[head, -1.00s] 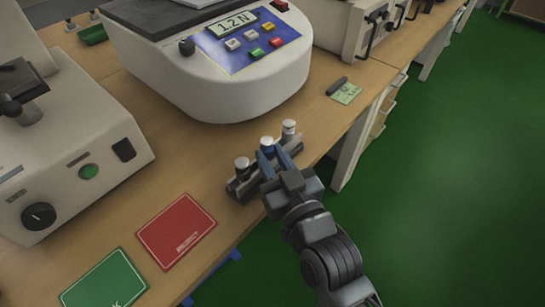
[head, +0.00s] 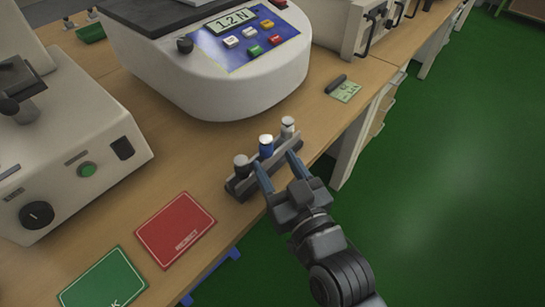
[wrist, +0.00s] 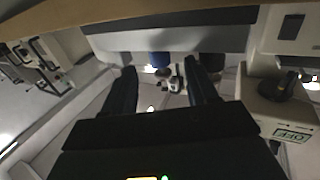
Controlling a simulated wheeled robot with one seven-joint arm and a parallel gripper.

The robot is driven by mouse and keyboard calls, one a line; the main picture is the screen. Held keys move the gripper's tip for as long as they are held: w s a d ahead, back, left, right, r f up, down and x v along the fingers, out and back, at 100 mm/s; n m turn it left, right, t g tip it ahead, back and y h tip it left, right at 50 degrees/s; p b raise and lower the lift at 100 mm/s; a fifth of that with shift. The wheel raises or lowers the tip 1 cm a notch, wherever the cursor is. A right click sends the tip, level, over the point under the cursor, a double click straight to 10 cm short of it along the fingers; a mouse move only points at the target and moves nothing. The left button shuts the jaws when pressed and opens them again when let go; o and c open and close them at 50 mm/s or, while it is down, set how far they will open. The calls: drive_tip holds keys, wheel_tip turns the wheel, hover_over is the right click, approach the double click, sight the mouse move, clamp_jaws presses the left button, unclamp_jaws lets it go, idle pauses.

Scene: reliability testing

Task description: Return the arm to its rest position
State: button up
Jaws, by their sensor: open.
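My gripper (head: 278,168) is open at the bench's front edge, its two blue-grey fingers spread apart and empty. Just beyond the fingertips stands a dark rack (head: 240,184) holding three small capped pieces: a grey one (head: 241,165), a blue one with a white top (head: 266,148) and a white-topped one (head: 288,127). The blue piece lies between the line of the two fingers. In the wrist view the open fingers (wrist: 165,80) point towards the rack, with the blue piece (wrist: 159,60) past their tips. My arm reaches in from the lower right over the green floor.
A large white machine with a "1.2 N" display (head: 237,20) stands behind the rack. A second white machine (head: 70,150) is at left. A red card (head: 176,230) and a green card (head: 104,284) lie in front. The green floor (head: 460,180) at right is clear.

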drive_tip(key=v, duration=0.5)
drive_tip(key=s+d+m+h+p, duration=0.3)
drive_tip(key=s+d+h, duration=0.1)
drive_tip(key=s+d, duration=0.9)
drive_tip(key=s+d+r+h+p, duration=0.1)
drive_tip(key=s+d+r, duration=0.1)
drive_tip(key=s, duration=0.3)
drive_tip(key=s+d+r+m+h+p, duration=0.1)
drive_tip(key=s+d+r, duration=0.1)
drive_tip(key=s, duration=0.4)
drive_tip(key=s+d+r+m+g+h+p, duration=0.1)
drive_tip(key=s+d+r+h, duration=0.1)
drive_tip(key=s+d+r, duration=0.1)
drive_tip(key=shift+s+r, duration=0.7)
drive_tip(key=shift+s, duration=0.55)
